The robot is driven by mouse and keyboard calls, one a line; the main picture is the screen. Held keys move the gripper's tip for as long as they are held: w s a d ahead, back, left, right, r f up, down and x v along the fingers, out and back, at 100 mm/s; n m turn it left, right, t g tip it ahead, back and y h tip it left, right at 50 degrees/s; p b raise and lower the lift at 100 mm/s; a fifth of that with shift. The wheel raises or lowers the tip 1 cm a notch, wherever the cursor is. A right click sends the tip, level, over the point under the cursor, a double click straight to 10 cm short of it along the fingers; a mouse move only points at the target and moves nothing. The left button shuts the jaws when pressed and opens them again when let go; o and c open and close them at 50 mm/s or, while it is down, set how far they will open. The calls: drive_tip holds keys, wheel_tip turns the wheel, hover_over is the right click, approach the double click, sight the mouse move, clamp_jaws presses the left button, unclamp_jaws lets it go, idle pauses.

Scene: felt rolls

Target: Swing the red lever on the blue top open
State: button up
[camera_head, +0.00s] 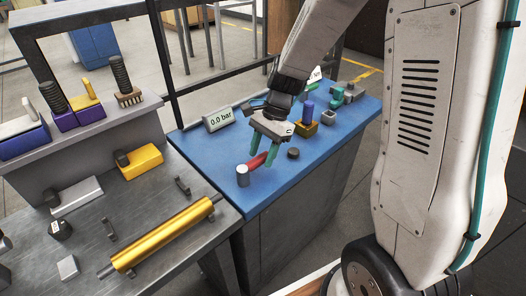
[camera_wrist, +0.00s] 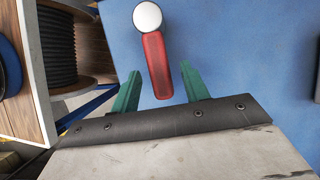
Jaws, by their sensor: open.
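The red lever (camera_head: 258,161) lies low over the blue top (camera_head: 190,152), joined to a grey round post (camera_head: 242,176) at its left end. In the wrist view the lever (camera_wrist: 157,65) points from the pale post cap (camera_wrist: 147,16) down toward my gripper. My gripper (camera_head: 263,161) has green fingers and is open above the lever. In the wrist view my gripper (camera_wrist: 156,82) has its fingers on either side of the lever's free end, with gaps showing. Whether the fingers are low enough to flank it cannot be told.
A gauge box reading 0.0 bar (camera_head: 219,119) stands behind the lever. A yellow roll (camera_head: 160,236) lies on the grey bench at left.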

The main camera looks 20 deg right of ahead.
clamp_jaws()
drive_tip(key=shift+w+a+n+g+h, duration=0.15)
drive_tip(key=shift+w+a+n+g, duration=0.1)
drive_tip(key=shift+w+n, duration=0.35)
drive_tip(key=shift+w+a+n+g+h, duration=0.15)
drive_tip(key=shift+w+n+g, duration=0.1)
drive_tip(key=shift+n, duration=0.55)
drive_tip(key=w+n, duration=0.1)
drive_tip(key=a+n+g+h, duration=0.1)
drive_tip(key=n, duration=0.1)
drive_tip(key=shift+w+a+n, duration=0.2)
drive_tip(key=shift+w+n, duration=0.1)
drive_tip(key=shift+w, duration=0.05)
drive_tip(key=a+n, duration=0.1)
drive_tip(key=n, duration=0.1)
drive_tip(key=w+a+n+h, duration=0.1)
drive_tip(key=n, duration=0.1)
drive_tip(key=shift+w+a+g, duration=0.15)
drive_tip(key=shift+a+g, duration=0.05)
drive_tip(key=shift+g, duration=0.2)
drive_tip(key=shift+w+a+n+h, duration=0.1)
drive_tip(key=shift+a+n+h, duration=0.35)
drive_tip(key=shift+n, duration=0.45)
drive_tip(key=shift+w+a+n+h, duration=0.1)
drive_tip(key=shift+a+n+h, duration=0.35)
drive_tip(key=shift+n, duration=0.45)
drive_tip(key=shift+a, duration=0.1)
drive_tip(key=shift+r, duration=0.1)
